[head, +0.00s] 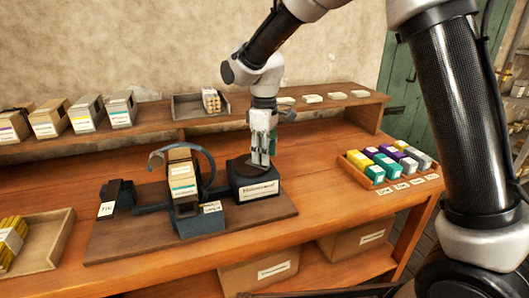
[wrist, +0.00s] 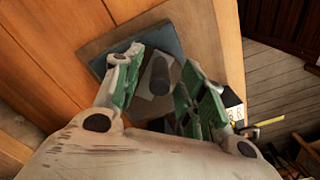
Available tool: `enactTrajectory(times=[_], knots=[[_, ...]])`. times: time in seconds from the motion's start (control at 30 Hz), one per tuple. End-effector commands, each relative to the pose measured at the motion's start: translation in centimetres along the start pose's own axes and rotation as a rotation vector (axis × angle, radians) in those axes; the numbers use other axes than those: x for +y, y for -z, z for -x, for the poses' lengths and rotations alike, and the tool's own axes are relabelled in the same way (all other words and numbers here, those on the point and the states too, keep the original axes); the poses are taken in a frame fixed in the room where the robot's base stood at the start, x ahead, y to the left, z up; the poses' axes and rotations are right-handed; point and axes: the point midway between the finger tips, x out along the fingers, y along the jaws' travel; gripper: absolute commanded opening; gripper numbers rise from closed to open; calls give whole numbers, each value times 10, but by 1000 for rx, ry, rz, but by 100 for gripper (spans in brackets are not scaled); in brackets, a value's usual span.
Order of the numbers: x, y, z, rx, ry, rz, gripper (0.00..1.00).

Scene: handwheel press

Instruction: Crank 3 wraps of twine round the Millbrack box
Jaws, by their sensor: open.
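A tan box (head: 182,174) with white labels and a teal stripe sits upright in the blue-grey ring of the winding machine (head: 208,167); I cannot read its name. To its right stands a dark blue block (head: 245,190) with a round top and a white label. My gripper (head: 261,165) points down over this block, fingers open. In the wrist view a dark upright knob (wrist: 160,76) on a grey crank arm (wrist: 147,92) lies between the green finger pads, with gaps visible on both sides. No twine can be made out on the box.
A black unit (head: 113,197) stands at the board's left. A tray of coloured spools or boxes (head: 349,178) is at the right, a wooden tray of yellow sticks (head: 47,256) at the left. The back shelf (head: 160,119) holds several boxes and an open tray (head: 186,107).

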Motion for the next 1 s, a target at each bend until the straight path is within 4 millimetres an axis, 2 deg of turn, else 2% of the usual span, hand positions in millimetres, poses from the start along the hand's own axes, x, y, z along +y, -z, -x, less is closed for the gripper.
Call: enactTrajectory(times=[0.27,0.4,0.47,0.5,0.77,1.0], knots=[[0,0,-2,0,0,0,39],[0,0,-2,0,0,-1,13],[0,0,-2,0,0,-1,2],[0,0,-2,0,0,-1,0],[-1,0,-2,0,0,-15,0],[-5,1,-1,0,0,-116,0]])
